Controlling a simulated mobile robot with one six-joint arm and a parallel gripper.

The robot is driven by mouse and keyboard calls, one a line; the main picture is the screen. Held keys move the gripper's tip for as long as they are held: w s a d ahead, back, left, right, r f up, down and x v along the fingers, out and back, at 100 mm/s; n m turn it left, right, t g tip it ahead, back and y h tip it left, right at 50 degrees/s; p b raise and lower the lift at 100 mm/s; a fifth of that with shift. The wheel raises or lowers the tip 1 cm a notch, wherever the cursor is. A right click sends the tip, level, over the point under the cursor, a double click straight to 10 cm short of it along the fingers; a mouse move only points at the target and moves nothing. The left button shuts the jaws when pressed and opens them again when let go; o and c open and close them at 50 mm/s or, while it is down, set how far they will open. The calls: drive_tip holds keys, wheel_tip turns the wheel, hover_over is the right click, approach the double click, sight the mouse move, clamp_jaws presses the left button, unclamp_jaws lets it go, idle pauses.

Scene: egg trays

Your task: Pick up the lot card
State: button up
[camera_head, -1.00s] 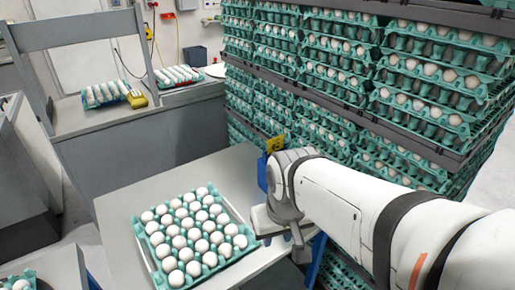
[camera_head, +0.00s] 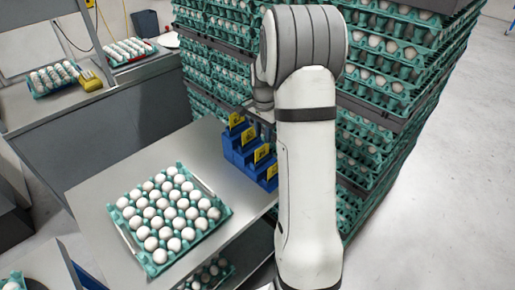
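Several yellow lot cards with dark markings stand upright in a row of blue holders (camera_head: 245,157) at the right edge of the grey table. The farthest card (camera_head: 236,119) is at the back, and the nearest card (camera_head: 271,172) is close to my arm. My gripper (camera_head: 257,112) is at the far end of the row, beside and above the farthest cards. It is small and partly hidden by my wrist, so I cannot see its fingers clearly or whether it touches a card.
A green tray (camera_head: 127,238) full of white eggs lies on the grey table (camera_head: 92,190), left of the holders. Tall stacks of egg trays (camera_head: 385,100) stand close behind and right of my arm. A second bench (camera_head: 110,97) with trays is at the back left.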

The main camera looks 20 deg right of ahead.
sight(262, 146)
drive_tip(key=f, duration=0.2)
drive_tip(key=f+p, duration=0.1)
drive_tip(key=f, duration=0.5)
drive_tip(key=shift+w+f+p, duration=0.2)
drive_tip(key=shift+w+p, duration=0.1)
drive_tip(key=shift+p, duration=0.1)
drive_tip(key=shift+c, duration=0.2)
clamp_jaws()
